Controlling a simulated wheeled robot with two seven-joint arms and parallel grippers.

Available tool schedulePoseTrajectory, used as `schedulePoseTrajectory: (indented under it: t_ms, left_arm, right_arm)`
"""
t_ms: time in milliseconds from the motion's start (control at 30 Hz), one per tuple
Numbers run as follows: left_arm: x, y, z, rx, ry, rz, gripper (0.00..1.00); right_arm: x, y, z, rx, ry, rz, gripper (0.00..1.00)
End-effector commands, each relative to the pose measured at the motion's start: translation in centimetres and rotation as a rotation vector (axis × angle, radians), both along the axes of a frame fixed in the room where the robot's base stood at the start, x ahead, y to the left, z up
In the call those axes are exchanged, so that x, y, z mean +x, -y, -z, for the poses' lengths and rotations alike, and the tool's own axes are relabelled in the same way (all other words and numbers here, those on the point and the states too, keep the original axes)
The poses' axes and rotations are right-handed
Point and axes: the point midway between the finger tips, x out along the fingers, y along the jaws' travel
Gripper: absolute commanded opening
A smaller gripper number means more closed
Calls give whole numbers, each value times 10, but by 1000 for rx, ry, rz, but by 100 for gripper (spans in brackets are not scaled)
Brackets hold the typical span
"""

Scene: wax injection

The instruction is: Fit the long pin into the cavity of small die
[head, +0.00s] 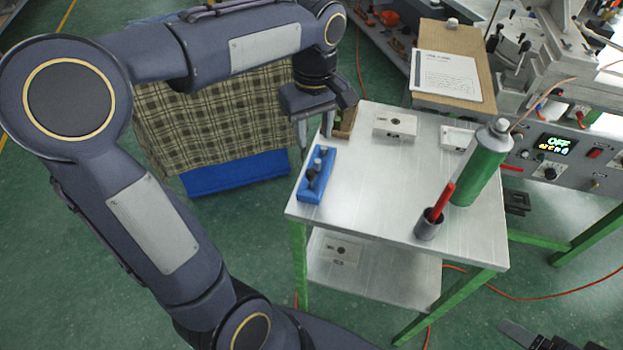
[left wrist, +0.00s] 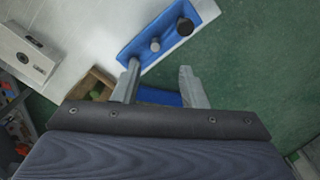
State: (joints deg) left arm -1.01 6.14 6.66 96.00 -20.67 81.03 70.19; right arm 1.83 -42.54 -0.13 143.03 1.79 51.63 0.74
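A blue holder (head: 308,193) stands at the left edge of the metal table, with several grey and dark pins upright in it; it also shows in the left wrist view (left wrist: 135,48). I cannot tell which is the long pin. A pale die block (head: 395,125) with dark holes lies at the back of the table; it also shows in the left wrist view (left wrist: 25,55). A second pale block (head: 458,137) lies right of it. My left gripper (head: 316,142) is open beside the holder; its fingers (left wrist: 160,78) are apart with nothing between them. A dark part at the lower right may be my right gripper (head: 535,338).
A green canister (head: 483,165) and a grey cup with a red tool (head: 429,226) stand on the table's right. A small wooden box (head: 345,122) is at the back left. The table's middle is clear. A machine (head: 570,150) stands at right.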

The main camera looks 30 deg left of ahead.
Motion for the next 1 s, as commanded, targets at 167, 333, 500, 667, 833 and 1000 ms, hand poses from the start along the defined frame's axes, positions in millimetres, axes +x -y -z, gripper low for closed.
schedulePoseTrajectory:
  t_ms: [167, 333, 500, 667, 833, 1000]
  left_arm:
    - [2, 0, 17, 7, -9, -15, 39]
    - [3, 3, 36, 5, -8, -14, 39]
    - [5, 8, 62, 4, -9, -13, 39]
    - [6, 7, 77, 4, -5, -14, 39]
    - [6, 7, 78, 3, -4, -13, 39]
    - [6, 7, 77, 3, -4, -13, 25]
  right_arm:
    - [0, 0, 2, 0, 0, 0, 84]
    - [0, 0, 2, 0, 0, 0, 84]
    - [0, 0, 2, 0, 0, 0, 84]
    - [0, 0, 2, 0, 0, 0, 84]
    - [0, 0, 2, 0, 0, 0, 84]
    - [0, 0, 2, 0, 0, 0, 84]
